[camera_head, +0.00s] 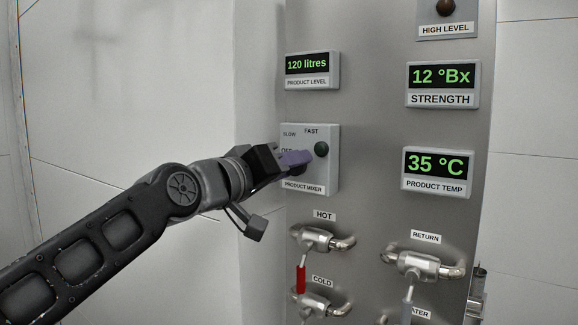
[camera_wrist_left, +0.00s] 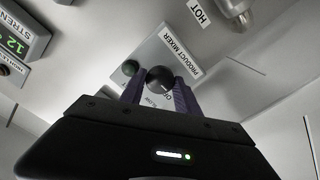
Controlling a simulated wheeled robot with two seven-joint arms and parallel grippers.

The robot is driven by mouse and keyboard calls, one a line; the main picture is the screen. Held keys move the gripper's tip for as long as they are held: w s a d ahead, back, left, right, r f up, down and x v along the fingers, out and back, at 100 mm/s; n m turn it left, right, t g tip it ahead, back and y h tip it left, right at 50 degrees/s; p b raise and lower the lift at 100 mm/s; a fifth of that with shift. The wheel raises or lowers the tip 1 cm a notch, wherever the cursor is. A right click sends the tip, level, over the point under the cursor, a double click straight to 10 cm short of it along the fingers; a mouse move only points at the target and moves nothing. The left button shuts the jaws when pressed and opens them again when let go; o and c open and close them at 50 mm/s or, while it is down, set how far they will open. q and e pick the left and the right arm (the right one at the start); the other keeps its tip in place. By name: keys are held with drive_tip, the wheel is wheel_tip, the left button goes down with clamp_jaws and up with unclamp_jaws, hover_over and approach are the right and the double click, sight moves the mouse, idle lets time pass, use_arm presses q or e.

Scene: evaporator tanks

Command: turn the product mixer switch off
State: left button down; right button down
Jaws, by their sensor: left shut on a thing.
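The product mixer panel (camera_head: 326,180) is a light grey box with SLOW, FAST and OFF markings and a green lamp (camera_head: 321,149). My left gripper (camera_head: 296,158), with purple fingers, reaches its front from the left and covers most of the switch. In the left wrist view, the round black mixer switch (camera_wrist_left: 158,79) sits between the two purple fingers, and the gripper is shut on it. Part of the OFF marking shows beside it. I cannot tell which marking the switch points to. My right gripper is not in view.
HOT valve (camera_head: 318,238) and COLD valve (camera_head: 318,299) pipes stick out below the mixer panel. A RETURN valve (camera_head: 420,264) is at lower right. The product level display (camera_head: 307,66) is above, and strength (camera_head: 441,83) and temperature (camera_head: 437,170) displays are to the right.

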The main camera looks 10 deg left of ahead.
use_arm(q)
drive_tip(key=c, duration=0.9)
unclamp_jaws()
drive_tip(key=b+v, duration=0.2)
drive_tip(key=v, duration=0.6)
drive_tip(key=shift+b, duration=0.3)
